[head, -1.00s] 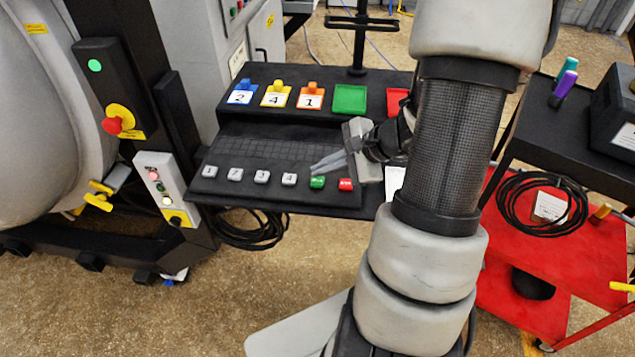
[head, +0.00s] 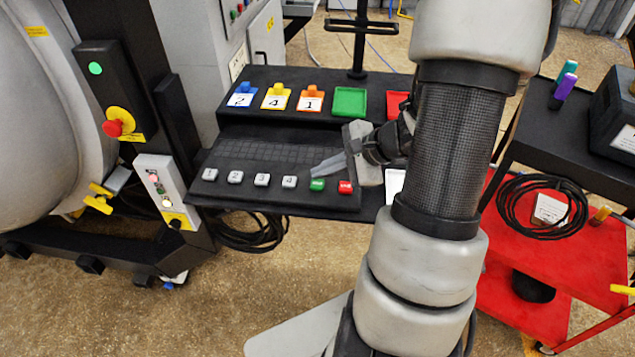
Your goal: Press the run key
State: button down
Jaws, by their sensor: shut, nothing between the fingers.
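A black key panel (head: 250,192) carries a row of keys: grey ones numbered from 1, then a green key (head: 317,185) and a red key (head: 345,187) at the right end. The lettering on the green and red keys is too small to read, so I cannot confirm which is the run key. My gripper (head: 316,171) is shut and empty. Its fingertips point left and lie just above or behind the green key. I cannot tell whether they touch it.
Behind the keys are blue, yellow and orange numbered tags (head: 275,96), a green tray (head: 350,101) and a red tray (head: 397,104). A furnace (head: 50,130) with a control box (head: 166,190) stands left. A red cart (head: 550,270) with coiled cable is at right.

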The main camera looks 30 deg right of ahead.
aim_at(323, 185)
jog(key=shift+f, duration=0.15)
dwell(0.7)
jog(key=shift+f+b, duration=0.3)
jog(key=shift+b, duration=0.35)
jog(key=shift+f+b, duration=0.45)
jog(key=shift+b, duration=0.1)
dwell(0.4)
jog(key=shift+r, duration=0.2)
jog(key=shift+r+p, duration=0.55)
jog(key=shift+r, duration=0.15)
jog(key=shift+r, duration=0.1)
notch_tip(323, 185, up, 5)
jog(key=p, duration=0.3)
jog(key=shift+p, duration=0.3)
dwell(0.5)
